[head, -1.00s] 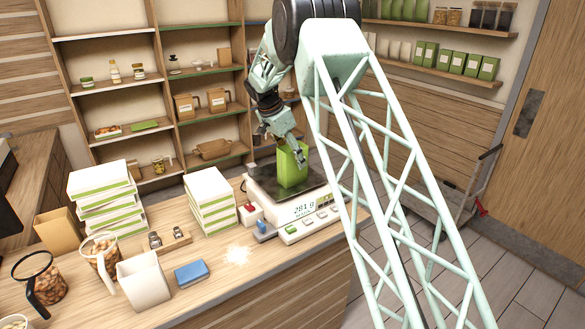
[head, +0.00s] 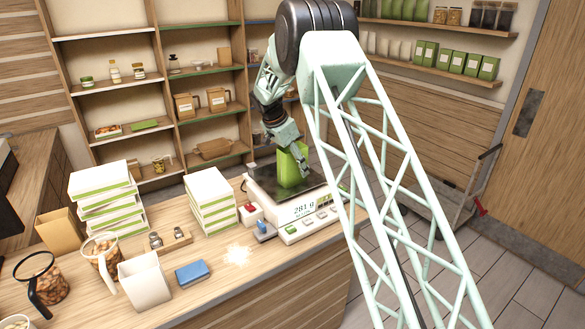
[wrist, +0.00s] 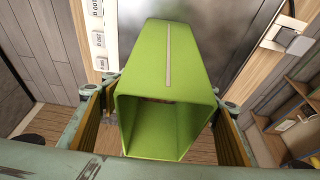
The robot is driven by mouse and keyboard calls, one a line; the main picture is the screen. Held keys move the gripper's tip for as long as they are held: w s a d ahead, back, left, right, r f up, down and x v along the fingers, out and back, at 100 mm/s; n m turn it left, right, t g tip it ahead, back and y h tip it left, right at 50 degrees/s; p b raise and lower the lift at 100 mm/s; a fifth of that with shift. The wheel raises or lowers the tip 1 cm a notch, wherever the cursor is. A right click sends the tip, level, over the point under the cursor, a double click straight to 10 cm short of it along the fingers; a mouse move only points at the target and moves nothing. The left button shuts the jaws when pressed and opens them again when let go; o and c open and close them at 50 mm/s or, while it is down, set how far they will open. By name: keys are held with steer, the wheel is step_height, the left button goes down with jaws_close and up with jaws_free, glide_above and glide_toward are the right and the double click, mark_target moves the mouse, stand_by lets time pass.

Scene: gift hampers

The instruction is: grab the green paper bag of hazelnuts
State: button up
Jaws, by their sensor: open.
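The green paper bag (head: 291,168) stands upright on the dark plate of the scale (head: 262,180). Its open top faces the camera in the wrist view (wrist: 165,75); the inside is mostly shaded, and I cannot make out the hazelnuts clearly. My gripper (head: 292,146) is at the top of the bag, pointing down. In the wrist view my gripper (wrist: 163,125) is open, with one finger on each side of the bag's mouth. Gaps show between the fingers and the bag's sides. The scale's display reads about 281 g.
Stacked white and green boxes (head: 209,200) stand left of the scale. A small red-and-white item (head: 250,210) and a blue one (head: 263,227) sit by its front left. A blue sponge (head: 192,272), a white scoop (head: 144,280) and jars of nuts (head: 102,258) stand further left.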

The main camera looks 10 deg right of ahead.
steer(key=shift+x, duration=1.35)
steer(key=c, duration=1.1)
